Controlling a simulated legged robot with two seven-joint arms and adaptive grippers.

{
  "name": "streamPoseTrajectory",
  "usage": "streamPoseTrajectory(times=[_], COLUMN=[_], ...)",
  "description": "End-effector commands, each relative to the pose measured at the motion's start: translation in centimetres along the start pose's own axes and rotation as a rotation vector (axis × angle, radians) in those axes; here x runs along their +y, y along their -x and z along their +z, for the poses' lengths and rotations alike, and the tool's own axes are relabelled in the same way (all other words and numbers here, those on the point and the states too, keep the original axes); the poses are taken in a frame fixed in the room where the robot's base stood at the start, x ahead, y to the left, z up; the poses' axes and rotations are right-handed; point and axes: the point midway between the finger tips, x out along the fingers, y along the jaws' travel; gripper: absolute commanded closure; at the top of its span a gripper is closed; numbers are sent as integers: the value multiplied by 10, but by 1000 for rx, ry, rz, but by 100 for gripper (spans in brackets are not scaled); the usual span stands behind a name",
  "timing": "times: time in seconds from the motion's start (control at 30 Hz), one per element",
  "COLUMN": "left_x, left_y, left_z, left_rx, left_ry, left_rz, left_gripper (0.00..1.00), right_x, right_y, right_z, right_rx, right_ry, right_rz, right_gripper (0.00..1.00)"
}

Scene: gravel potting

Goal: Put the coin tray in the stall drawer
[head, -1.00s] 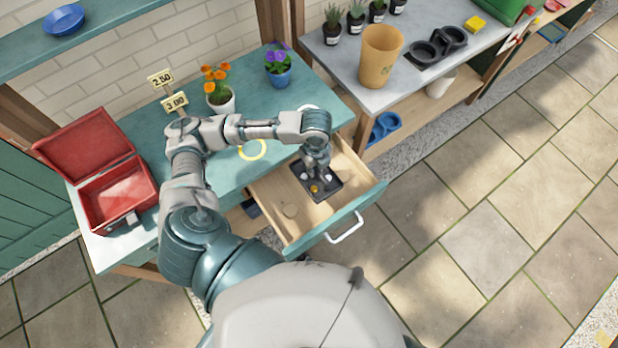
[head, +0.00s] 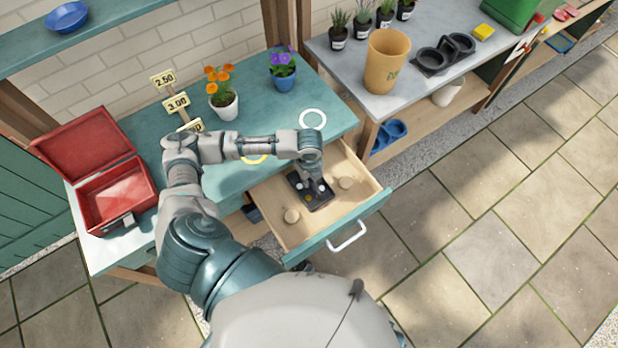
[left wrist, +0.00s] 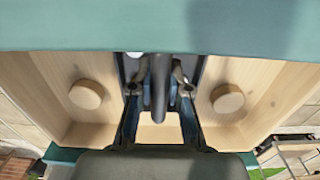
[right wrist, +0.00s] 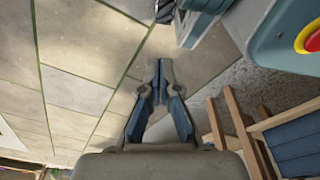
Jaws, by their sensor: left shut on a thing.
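The dark grey coin tray (head: 322,202), with a few coins in it, is inside the open stall drawer (head: 362,177), between two round wooden discs. Whether it rests flat on the drawer floor I cannot tell. My left gripper (head: 314,184) points down over the tray. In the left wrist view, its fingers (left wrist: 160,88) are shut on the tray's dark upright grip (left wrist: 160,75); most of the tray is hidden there. My right gripper (right wrist: 157,80) shows only in the right wrist view, shut and empty above the paving.
Wooden discs (head: 292,215) and (head: 346,183) sit in the drawer. The drawer front (head: 337,230) has a white handle (head: 347,236). A red cash box (head: 118,195), potted flowers (head: 222,100) and price signs (head: 177,103) stand on the teal counter. Paving in front is clear.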

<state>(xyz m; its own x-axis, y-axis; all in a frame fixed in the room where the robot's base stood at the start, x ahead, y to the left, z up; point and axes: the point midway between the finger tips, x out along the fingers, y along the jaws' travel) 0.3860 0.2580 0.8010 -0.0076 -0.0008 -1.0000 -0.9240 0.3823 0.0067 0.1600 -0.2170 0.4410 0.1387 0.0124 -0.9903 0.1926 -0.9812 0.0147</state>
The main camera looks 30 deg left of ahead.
Motion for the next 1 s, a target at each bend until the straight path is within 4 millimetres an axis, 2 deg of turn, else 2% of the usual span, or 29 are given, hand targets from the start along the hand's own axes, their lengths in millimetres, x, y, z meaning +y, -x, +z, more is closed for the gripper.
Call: streamPoseTrajectory(times=[0.17,0.2,0.3,0.67,0.73,1.0], left_x=[1,1,1,0,-1,-1], left_y=[-1,-2,-2,4,13,73], left_z=[1,1,1,1,1,1], left_rx=[1,1,1,1,1,-1], left_ry=[1,1,0,0,0,0], left_rz=[-1,0,0,-2,-4,-5], left_gripper=[100,81,58,58,58,58], right_x=[0,0,0,0,0,-3], right_y=[1,0,-1,0,2,-14], right_z=[0,0,2,2,0,31], right_rx=[2,2,-2,-4,4,-17], right_ry=[0,0,0,0,0,4], right_rz=[1,1,1,0,-1,-4], right_gripper=[100,100,100,100,100,100])
